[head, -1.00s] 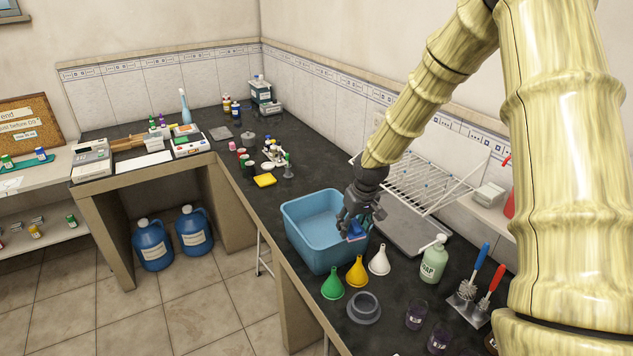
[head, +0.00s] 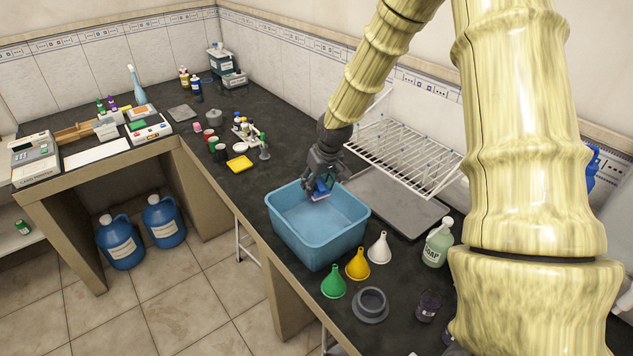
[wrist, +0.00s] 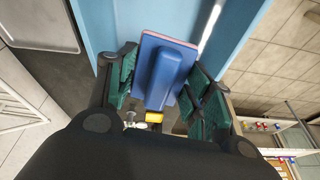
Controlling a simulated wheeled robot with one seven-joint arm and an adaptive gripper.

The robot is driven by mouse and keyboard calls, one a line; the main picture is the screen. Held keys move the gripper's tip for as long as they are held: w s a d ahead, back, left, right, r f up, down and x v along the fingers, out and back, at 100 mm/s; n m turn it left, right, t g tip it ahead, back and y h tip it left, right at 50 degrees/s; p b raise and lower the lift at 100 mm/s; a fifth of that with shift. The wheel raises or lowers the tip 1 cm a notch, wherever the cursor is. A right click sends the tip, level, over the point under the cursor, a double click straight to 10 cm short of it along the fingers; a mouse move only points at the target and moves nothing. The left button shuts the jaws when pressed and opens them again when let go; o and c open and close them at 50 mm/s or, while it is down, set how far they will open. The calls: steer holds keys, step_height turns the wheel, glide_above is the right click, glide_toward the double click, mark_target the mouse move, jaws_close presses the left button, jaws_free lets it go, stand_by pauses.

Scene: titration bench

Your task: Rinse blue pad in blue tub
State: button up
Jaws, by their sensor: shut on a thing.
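The blue tub (head: 318,241) stands on the dark bench near its front edge. Its inside looks light blue, and I cannot tell whether there is water in it. My gripper (head: 320,190) is over the tub's far side, shut on the blue pad (head: 321,187). In the wrist view, the blue pad (wrist: 166,72) sits between the green-lined fingers of my gripper (wrist: 160,95), with a thin pinkish layer along its edge. The tub's wall (wrist: 97,25) shows behind it. The pad looks near rim height; whether it touches the tub cannot be told.
A white drying rack (head: 405,155) and grey tray (head: 395,205) lie right of the tub. Green (head: 333,283), yellow (head: 358,264) and white (head: 379,249) funnels, a grey ring (head: 370,304) and a soap bottle (head: 437,243) stand nearby. A yellow pad (head: 239,164) lies beyond the tub.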

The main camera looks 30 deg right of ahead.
mark_target(318, 192)
steer(key=shift+b+x, duration=0.5)
steer(key=shift+x, duration=0.5)
steer(key=shift+s+f+b, duration=0.35)
steer(key=shift+f+b, duration=0.4)
steer(key=shift+f, duration=0.1)
step_height(318, 192, down, 7)
steer(key=b, duration=0.3)
steer(key=shift+w, duration=0.1)
steer(key=shift+r+p, duration=3.6)
steer(key=shift+r, duration=1.25)
steer(key=shift+r+p, duration=1.55)
steer(key=shift+r, duration=0.5)
steer(key=shift+f, duration=0.15)
